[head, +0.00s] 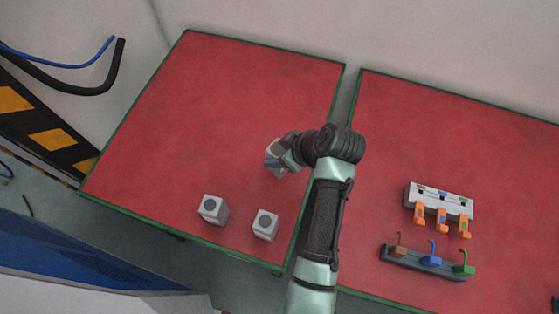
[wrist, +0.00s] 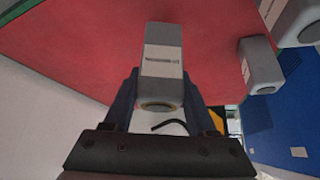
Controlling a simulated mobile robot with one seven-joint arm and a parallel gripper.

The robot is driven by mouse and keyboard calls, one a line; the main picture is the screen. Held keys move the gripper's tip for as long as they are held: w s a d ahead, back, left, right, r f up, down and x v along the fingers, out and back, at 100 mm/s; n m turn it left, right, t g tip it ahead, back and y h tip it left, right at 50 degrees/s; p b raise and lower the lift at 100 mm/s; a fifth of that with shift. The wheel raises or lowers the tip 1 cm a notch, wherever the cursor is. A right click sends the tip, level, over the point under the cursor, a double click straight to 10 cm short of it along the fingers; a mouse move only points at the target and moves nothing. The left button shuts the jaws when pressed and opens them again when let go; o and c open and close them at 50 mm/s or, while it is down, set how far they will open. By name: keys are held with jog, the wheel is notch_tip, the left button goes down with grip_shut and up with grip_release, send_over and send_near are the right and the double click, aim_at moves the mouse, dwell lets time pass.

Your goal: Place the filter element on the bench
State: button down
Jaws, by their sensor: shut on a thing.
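The filter element (wrist: 163,88) is a light grey block with a white printed label and a round opening at one end. My gripper (wrist: 160,80) is shut on it, with one dark finger on each side. In the head view my gripper (head: 283,153) is over the right part of the left red bench (head: 215,100). The filter element shows there only partly (head: 273,158), as my gripper covers much of it. I cannot tell whether it touches the bench top.
Two similar grey blocks (head: 213,209) (head: 265,225) stand near the left bench's front edge. The bench's back and left are clear. A gap separates it from the right bench (head: 420,130), which holds a white rack with orange padlocks (head: 440,200) and a dark hook rail (head: 422,263).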

jog(key=shift+w+f, duration=0.1)
jog(key=shift+f, duration=2.55)
jog(key=shift+f, duration=0.1)
jog(key=shift+c, duration=1)
grip_release()
